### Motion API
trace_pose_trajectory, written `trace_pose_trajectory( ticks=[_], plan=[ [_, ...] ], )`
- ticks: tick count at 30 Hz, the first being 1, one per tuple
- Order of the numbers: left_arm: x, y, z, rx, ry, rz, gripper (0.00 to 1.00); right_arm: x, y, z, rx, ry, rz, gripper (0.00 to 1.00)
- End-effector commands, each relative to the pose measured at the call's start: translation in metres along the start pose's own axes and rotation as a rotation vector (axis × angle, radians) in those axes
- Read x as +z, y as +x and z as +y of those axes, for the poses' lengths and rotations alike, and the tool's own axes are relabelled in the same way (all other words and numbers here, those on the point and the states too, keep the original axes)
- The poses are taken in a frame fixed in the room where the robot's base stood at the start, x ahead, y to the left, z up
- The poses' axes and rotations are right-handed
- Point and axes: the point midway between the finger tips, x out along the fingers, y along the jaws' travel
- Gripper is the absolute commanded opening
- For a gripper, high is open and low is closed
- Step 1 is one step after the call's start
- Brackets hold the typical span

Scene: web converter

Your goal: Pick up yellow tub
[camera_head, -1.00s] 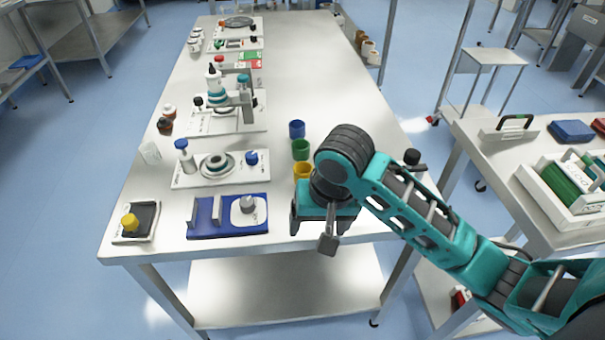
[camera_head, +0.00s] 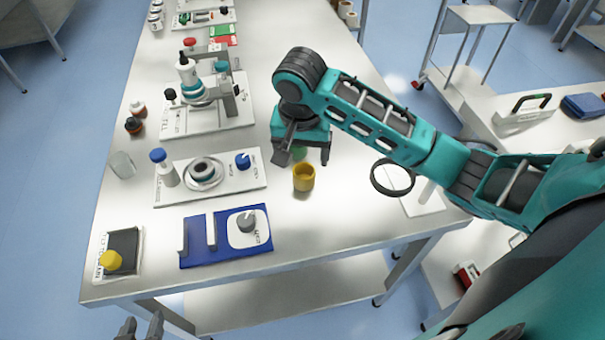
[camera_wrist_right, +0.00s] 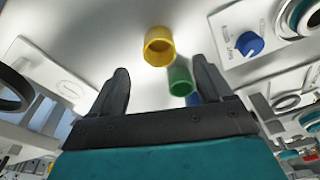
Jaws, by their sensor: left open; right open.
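The yellow tub (camera_head: 304,178) stands upright on the steel table, just in front of my right gripper (camera_head: 302,158). The gripper is open, empty and pointing down, over the green tub (camera_head: 299,153), which it partly hides. In the right wrist view the yellow tub (camera_wrist_right: 158,46) lies beyond the open fingertips (camera_wrist_right: 161,68), roughly in line with the gap and not held. The green tub (camera_wrist_right: 180,80) and part of a blue tub (camera_wrist_right: 193,99) show behind it, nearer the palm. My left gripper (camera_head: 143,320) is open and empty at the bottom edge, in front of the table.
A blue fixture (camera_head: 226,239) and a white plate with a round dial (camera_head: 210,178) stand left of the tub. A black ring (camera_head: 392,177) is to the right, by my right arm. The tabletop directly in front of the tub is clear.

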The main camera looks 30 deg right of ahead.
Motion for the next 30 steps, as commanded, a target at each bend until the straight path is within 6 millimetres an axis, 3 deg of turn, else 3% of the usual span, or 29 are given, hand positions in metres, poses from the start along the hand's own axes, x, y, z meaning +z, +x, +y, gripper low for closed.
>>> trace_pose_trajectory(
  ticks=[18, 27, 30],
  plan=[
    [-0.002, 0.001, 0.0, 0.001, 0.001, 0.002, 0.43, -0.001, 0.073, 0.003, 0.002, 0.0, 0.0, 0.79],
    [-0.005, 0.003, 0.0, 0.0, 0.002, 0.011, 0.43, -0.001, 0.08, 0.002, -0.001, -0.001, 0.0, 0.79],
    [-0.005, 0.003, 0.0, 0.001, 0.002, 0.01, 0.43, -0.001, 0.079, 0.002, -0.001, -0.001, 0.0, 0.7]
  ],
)
